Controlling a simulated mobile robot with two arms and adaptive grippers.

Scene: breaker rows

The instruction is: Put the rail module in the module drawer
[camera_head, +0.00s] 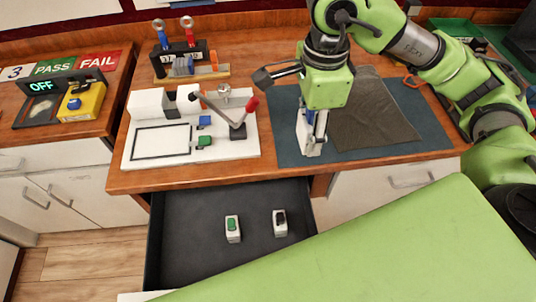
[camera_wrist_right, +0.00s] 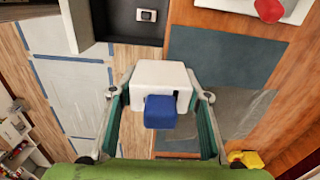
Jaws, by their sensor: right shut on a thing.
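My right gripper (camera_head: 311,122) points down over the blue-grey mat on the worktop, to the right of the white board. It is shut on a white rail module (camera_wrist_right: 160,74) with a blue switch (camera_wrist_right: 160,112), which sits between both fingers in the right wrist view. In the head view the module (camera_head: 310,148) is partly hidden by the fingers. The module drawer (camera_head: 185,262) is pulled open below the worktop, left of the gripper. Two white modules lie apart in it, one with a green top (camera_head: 232,228) and one with a black top (camera_head: 280,223). My left gripper is out of view.
The white board (camera_head: 145,158) with a lever and small blue and green parts stands left of the mat (camera_head: 425,128). A dark cloth (camera_head: 372,122) lies on the mat. A screwdriver rack (camera_head: 190,65) and yellow box (camera_head: 87,102) stand further left. Much drawer floor is bare.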

